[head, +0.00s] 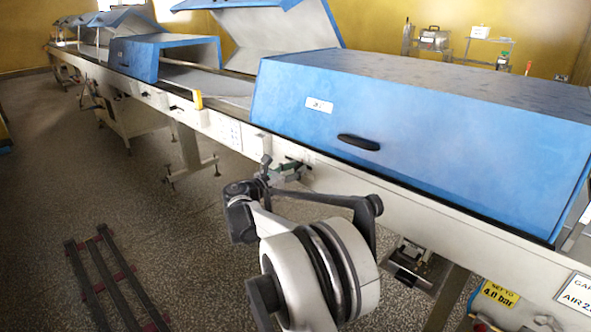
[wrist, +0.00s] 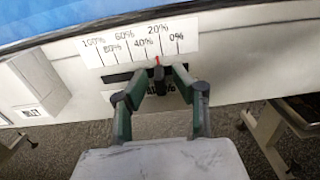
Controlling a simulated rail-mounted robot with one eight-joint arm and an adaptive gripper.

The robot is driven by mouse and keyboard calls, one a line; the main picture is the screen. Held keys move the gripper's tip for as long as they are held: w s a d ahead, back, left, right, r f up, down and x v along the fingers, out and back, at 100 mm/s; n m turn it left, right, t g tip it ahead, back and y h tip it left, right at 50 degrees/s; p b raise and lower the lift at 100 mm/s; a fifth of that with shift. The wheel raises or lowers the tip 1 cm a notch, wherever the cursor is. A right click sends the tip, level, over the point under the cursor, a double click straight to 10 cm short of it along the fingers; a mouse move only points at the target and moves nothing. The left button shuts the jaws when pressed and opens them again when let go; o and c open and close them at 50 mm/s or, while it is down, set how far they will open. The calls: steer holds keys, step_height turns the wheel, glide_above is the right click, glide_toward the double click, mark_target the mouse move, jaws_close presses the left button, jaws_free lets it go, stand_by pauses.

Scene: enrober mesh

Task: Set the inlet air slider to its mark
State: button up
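The inlet air slider is on a pale machine panel in the wrist view. Its dark knob (wrist: 158,77) stands in a dark horizontal slot, and a red pointer (wrist: 157,60) shows just above it, close to the 20% line. A white scale (wrist: 120,42) above the slot runs from 100% at left to 0% at right. My gripper (wrist: 159,74) is at the slider, one green finger on each side of the knob, with gaps that seem to remain. Contact cannot be made out. A label under the slot is mostly hidden by my fingers. In the head view my gripper (head: 290,168) is at the machine's side rail.
A large blue hood (head: 410,130) with a black handle (head: 358,142) stands above the rail. A grey box (wrist: 30,85) is on the panel left of the scale. A yellow "SET TO 4.0 bar" tag (head: 500,294) hangs at lower right. A dark rack (head: 105,270) lies on the floor.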

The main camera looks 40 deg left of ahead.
jaws_close()
steer(key=shift+d, duration=0.35)
steer(key=shift+o, duration=0.9)
jaws_free()
steer(key=shift+s, duration=0.1)
steer(key=s, duration=1.2)
steer(key=shift+a, duration=0.45)
